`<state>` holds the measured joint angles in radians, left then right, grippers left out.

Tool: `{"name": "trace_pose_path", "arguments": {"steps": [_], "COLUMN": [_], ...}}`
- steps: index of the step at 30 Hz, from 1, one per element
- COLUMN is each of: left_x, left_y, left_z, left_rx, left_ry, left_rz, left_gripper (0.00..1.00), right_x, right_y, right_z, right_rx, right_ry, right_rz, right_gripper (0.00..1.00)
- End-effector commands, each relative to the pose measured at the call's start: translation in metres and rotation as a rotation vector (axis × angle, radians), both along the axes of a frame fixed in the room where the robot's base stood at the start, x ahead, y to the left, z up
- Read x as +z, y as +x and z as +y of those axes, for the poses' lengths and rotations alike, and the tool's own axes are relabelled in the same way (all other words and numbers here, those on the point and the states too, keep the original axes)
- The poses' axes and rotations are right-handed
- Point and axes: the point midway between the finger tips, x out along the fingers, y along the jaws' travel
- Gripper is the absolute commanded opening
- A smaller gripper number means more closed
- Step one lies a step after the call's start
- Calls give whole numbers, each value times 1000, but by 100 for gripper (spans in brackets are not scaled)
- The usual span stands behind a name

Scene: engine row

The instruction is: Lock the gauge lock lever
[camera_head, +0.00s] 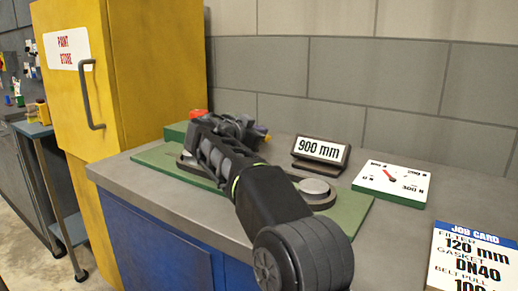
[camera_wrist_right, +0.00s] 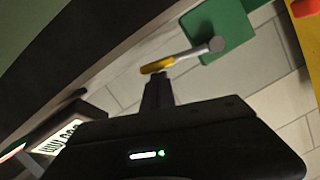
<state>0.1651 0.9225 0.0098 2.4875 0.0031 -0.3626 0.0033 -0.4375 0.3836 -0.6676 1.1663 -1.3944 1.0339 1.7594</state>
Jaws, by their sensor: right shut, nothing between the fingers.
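A lever with a grey rod and a yellow grip (camera_wrist_right: 157,66) shows in the right wrist view, mounted at a green block (camera_wrist_right: 229,32). My right gripper (camera_wrist_right: 160,84) is shut and empty, its fingertips close to the yellow grip. I cannot tell whether they touch it. In the head view my right gripper (camera_head: 240,126) reaches over the green baseplate (camera_head: 345,217) and hides much of the device there. A small yellow part (camera_head: 267,138) shows just right of it; I cannot tell if it is the lever's grip. My left gripper is not in view.
A yellow cabinet (camera_head: 145,60) stands at the left. A block wall is behind.

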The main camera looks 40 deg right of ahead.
Motion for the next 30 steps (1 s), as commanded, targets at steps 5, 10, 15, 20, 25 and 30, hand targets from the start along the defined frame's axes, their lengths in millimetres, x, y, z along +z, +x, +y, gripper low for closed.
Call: {"name": "trace_pose_path", "arguments": {"steps": [5, 10, 15, 20, 25, 30], "left_x": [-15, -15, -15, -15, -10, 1], "left_y": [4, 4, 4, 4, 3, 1], "left_z": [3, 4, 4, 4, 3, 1], "left_rx": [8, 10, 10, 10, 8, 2], "left_ry": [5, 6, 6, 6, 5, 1], "left_rz": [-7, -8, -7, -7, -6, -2], "left_gripper": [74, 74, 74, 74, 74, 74], "right_x": [-5, -4, -5, -5, 5, 31], "right_y": [1, 1, 1, 1, -1, -7], "right_z": [1, 1, 1, 1, -2, -12], "right_rx": [1, 2, 2, 2, 2, 0], "right_ry": [16, 20, 21, 21, 22, 19], "right_rz": [-49, -59, -57, -56, -58, -63], "right_gripper": [0, 0, 0, 0, 0, 0]}}
